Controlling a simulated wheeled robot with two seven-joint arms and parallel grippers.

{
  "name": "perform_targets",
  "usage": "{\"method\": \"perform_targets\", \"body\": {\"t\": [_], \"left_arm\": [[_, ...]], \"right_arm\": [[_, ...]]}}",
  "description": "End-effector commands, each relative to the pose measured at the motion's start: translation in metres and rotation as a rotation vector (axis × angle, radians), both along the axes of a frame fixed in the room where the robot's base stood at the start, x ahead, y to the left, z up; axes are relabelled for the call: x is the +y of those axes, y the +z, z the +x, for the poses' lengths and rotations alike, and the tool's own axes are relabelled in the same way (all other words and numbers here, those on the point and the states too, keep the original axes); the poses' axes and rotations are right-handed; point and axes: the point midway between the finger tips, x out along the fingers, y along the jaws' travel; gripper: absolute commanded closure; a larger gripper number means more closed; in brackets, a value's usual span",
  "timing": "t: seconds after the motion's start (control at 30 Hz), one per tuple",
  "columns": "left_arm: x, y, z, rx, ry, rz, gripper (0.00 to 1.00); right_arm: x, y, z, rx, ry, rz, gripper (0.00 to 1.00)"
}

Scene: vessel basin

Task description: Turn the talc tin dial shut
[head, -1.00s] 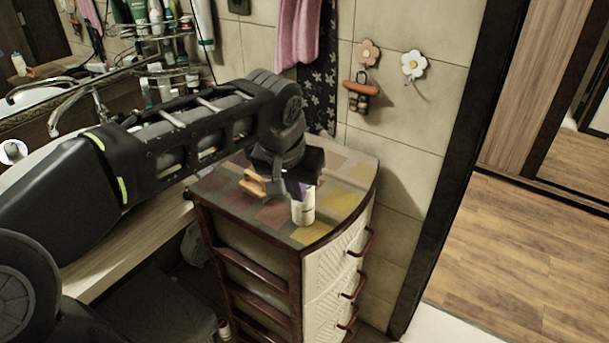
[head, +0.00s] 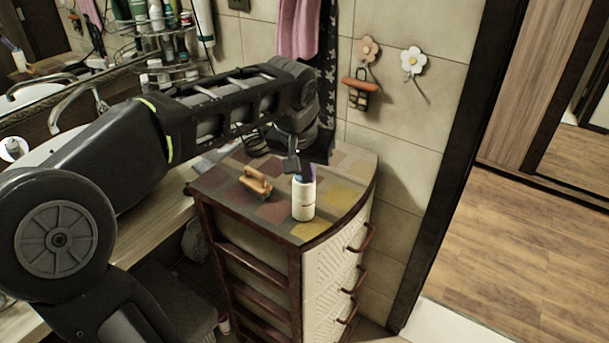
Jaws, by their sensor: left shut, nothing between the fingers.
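The talc tin (head: 303,202) is a white cylinder standing upright on the near right part of the drawer cabinet's patterned top (head: 335,196). A bluish-purple part shows at its upper end; the dial's setting is too small to tell. My left gripper (head: 296,166) is at the tin's top, pointing down from behind it. Its fingers are small and partly hidden, and it holds nothing. I cannot tell whether it touches the tin. My right gripper is not in view.
A wooden-handled brush (head: 256,182) lies on the cabinet top left of the tin. A sink with a faucet (head: 78,105) and a shelf of bottles stand at the left. Flower hooks (head: 413,62) hang on the tiled wall. The wooden floor at right is clear.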

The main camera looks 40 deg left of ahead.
Motion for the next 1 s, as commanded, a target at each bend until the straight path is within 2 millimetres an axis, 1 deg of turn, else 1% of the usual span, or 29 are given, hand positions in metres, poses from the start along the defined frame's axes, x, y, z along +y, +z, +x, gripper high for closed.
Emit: {"method": "perform_targets", "body": {"t": [0.27, 0.6, 1.0], "left_arm": [[0.001, 0.0, -0.001, 0.0, 0.0, 0.0, 1.0], [0.011, 0.0, -0.01, 0.0, 0.001, -0.001, 1.0], [0.012, 0.0, -0.011, 0.0, 0.0, 0.0, 1.0]], "right_arm": [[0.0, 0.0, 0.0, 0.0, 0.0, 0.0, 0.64], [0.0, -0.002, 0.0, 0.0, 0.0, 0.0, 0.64], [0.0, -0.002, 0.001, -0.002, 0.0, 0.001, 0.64]]}}
